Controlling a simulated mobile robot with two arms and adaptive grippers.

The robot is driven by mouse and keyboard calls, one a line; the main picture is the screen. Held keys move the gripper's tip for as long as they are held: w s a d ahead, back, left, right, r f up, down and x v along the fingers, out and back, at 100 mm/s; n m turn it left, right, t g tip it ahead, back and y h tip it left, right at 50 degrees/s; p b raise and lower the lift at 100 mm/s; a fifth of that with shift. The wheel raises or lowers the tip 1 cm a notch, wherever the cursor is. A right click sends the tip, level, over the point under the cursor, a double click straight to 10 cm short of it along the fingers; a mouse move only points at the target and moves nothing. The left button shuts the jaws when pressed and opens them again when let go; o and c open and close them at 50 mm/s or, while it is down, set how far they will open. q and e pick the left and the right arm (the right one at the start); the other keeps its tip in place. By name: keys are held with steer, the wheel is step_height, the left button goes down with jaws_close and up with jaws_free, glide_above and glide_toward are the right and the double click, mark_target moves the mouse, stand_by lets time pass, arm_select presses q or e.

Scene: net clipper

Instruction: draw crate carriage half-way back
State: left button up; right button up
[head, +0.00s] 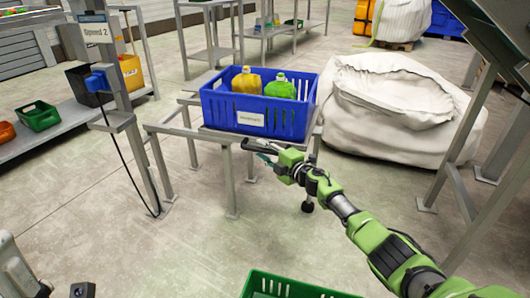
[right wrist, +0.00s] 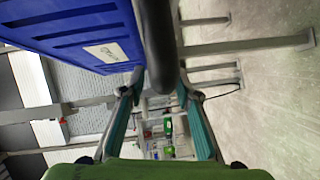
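A blue crate (head: 285,121) with a white label stands on a grey metal frame (head: 231,180), holding a yellow and a green container. It also fills the upper left of the right wrist view (right wrist: 75,30). A dark rounded bar (right wrist: 157,45) reaches down between my right gripper's (right wrist: 160,78) teal fingers in that view. The fingers are apart, one on each side of the bar, with narrow gaps showing. In the head view my right gripper (head: 258,152) is just in front of the crate's lower front edge. My left gripper is not clearly seen.
A green crate (head: 290,287) is at the bottom edge. A large white sack (head: 405,112) stands right of the blue crate. A post with a sign (head: 97,28) and a shelf with bins stand left.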

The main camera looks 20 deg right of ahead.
steer(key=shift+s+d, duration=0.1)
steer(key=shift+s+d, duration=0.15)
steer(key=shift+s, duration=0.1)
steer(key=v, duration=1.1)
steer(key=shift+s+a, duration=0.15)
steer(key=shift+a, duration=0.1)
